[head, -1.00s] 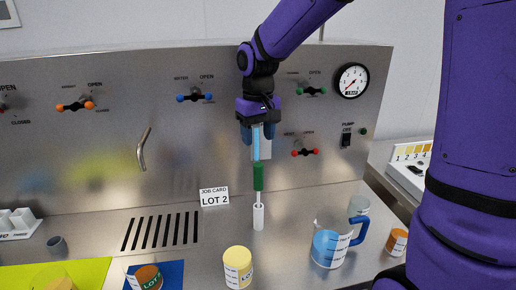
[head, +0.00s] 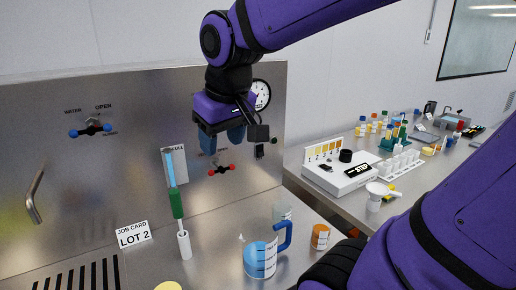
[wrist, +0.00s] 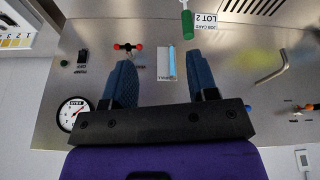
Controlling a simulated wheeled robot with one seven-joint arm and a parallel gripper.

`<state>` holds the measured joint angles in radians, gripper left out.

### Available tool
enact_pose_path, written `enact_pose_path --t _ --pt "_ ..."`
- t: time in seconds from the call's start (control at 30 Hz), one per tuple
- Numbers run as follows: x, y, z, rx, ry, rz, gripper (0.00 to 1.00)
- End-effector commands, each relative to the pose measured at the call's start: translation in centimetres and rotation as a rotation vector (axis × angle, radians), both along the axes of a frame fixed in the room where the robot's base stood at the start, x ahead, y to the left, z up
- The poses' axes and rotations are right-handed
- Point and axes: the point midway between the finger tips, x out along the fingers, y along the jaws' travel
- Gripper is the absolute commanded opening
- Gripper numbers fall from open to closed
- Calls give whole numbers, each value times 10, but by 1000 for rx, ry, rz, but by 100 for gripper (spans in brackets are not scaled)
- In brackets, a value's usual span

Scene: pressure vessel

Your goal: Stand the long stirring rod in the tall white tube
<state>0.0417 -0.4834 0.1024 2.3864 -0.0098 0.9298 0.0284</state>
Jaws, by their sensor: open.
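The stirring rod (head: 176,203) stands in the tall white tube (head: 185,246) on the steel bench, leaning slightly. Its green grip is up and its thin pale shaft runs down into the tube's mouth. Its lower end is hidden inside. In the wrist view the green grip (wrist: 187,24) shows at the top edge, beyond my fingers. My gripper (head: 222,140) is open and empty, above and to the right of the rod, apart from it. Both fingers show spread in the wrist view (wrist: 160,62).
A gauge plate (head: 170,166) with a blue column is on the steel panel behind the rod. A job card (head: 133,234) stands left of the tube. A blue-handled measuring jug (head: 262,258) and an orange-brown jar (head: 320,237) stand to the right. A side bench (head: 300,165) holds several items.

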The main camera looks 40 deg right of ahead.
Motion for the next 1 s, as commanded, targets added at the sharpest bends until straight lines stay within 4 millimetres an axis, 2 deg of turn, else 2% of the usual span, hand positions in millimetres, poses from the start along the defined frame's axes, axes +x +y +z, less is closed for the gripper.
enact_pose_path --t 0.03,0.1,0.2,0.33,0.5,1.0 --pt "-15 -3 3 6 -30 -4 53" --pt "-32 -8 4 15 -61 -11 53" --pt "-53 -13 3 29 -101 -16 53" --pt "-70 -17 1 45 -136 -21 53" --pt "-79 -19 -1 53 -153 -22 53" --pt "-79 -19 -1 53 -153 -22 53"
